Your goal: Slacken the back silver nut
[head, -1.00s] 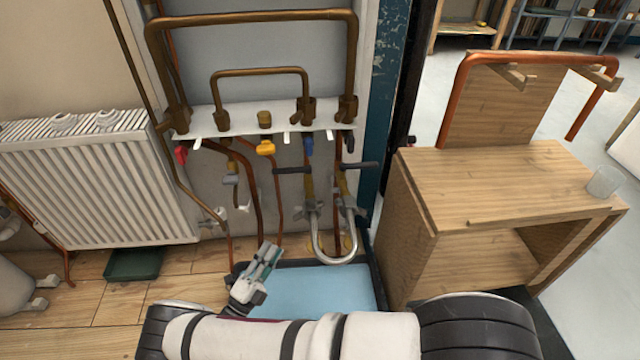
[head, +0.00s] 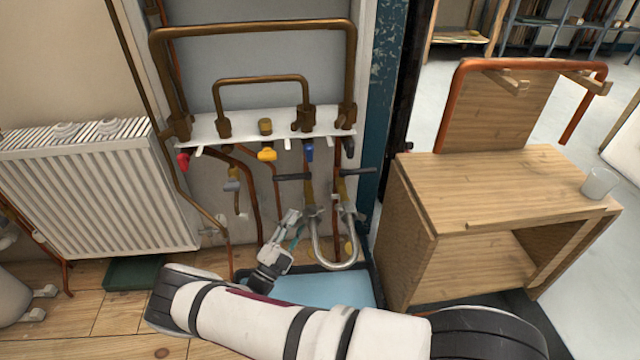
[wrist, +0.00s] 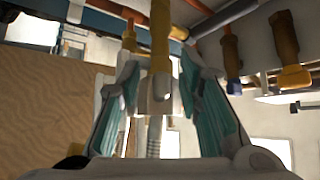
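A silver U-shaped hose (head: 322,254) hangs below two brass pipes, with a silver nut at each upper end: the left one (head: 311,211) and the right one (head: 349,209). I cannot tell for sure which is the back one. My gripper (head: 292,218) is just left of the left nut in the head view. In the wrist view, my gripper's teal-padded fingers (wrist: 160,88) stand apart on both sides of a silver nut (wrist: 156,103) under a yellow-brown pipe (wrist: 160,45). Whether the pads touch it is unclear. The ribbed hose (wrist: 154,136) runs between the fingers.
Black lever handles (head: 293,177) stick out above the nuts. Copper pipes and a yellow valve (head: 266,154) are close to the left. A blue-bottomed tray (head: 325,290) lies below the hose. A wooden bench (head: 490,185) stands at the right, a radiator (head: 95,195) at the left.

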